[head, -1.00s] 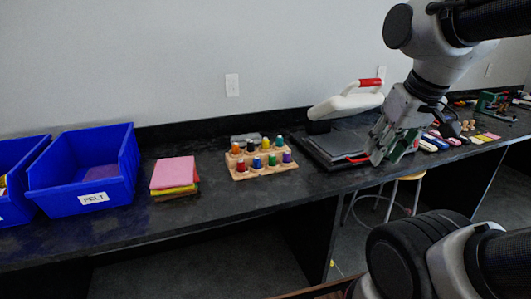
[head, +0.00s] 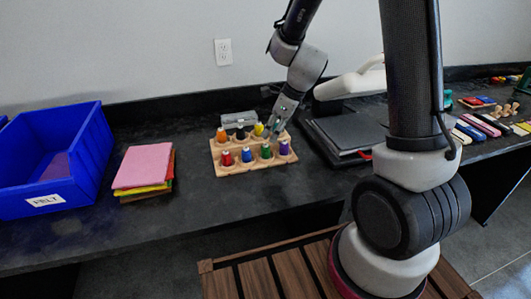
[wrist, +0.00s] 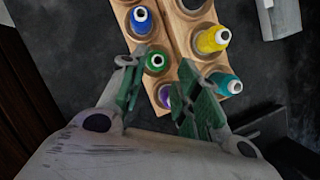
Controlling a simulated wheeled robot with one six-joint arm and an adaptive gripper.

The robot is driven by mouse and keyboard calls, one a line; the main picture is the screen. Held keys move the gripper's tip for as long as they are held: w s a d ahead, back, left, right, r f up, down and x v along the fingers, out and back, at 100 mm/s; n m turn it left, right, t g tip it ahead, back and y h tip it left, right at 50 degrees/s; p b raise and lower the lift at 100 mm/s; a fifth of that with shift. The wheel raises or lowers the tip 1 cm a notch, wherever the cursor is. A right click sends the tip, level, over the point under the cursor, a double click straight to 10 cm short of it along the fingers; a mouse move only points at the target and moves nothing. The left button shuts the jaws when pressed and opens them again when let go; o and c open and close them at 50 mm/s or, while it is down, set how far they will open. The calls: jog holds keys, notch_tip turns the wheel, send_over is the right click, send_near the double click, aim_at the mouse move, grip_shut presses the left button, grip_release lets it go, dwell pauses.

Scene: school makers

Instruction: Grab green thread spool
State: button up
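The green thread spool (head: 266,151) stands in the front row of a light wooden spool holder (head: 232,171), between the blue spool (head: 246,154) and the purple spool (head: 284,148). In the wrist view the green spool (wrist: 157,61) appears between the two fingertips. My gripper (wrist: 163,62) is open and empty, with green-padded fingers apart. In the head view my gripper (head: 276,122) is over the right back part of the holder, in front of the teal spool. The teal spool shows in the wrist view (wrist: 229,85). The exact gap above the green spool cannot be told.
A grey box (head: 239,119) lies behind the holder. A heat press (head: 346,135) stands to the right. Felt sheets (head: 144,166) and a blue bin (head: 76,186) are to the left. Bare counter lies in front.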

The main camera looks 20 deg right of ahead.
aim_at(266, 144)
jog(key=x, duration=0.7)
jog(key=shift+s+d, duration=0.1)
jog(key=shift+s, duration=0.1)
jog(key=shift+c, duration=0.5)
jog(key=c, duration=0.4)
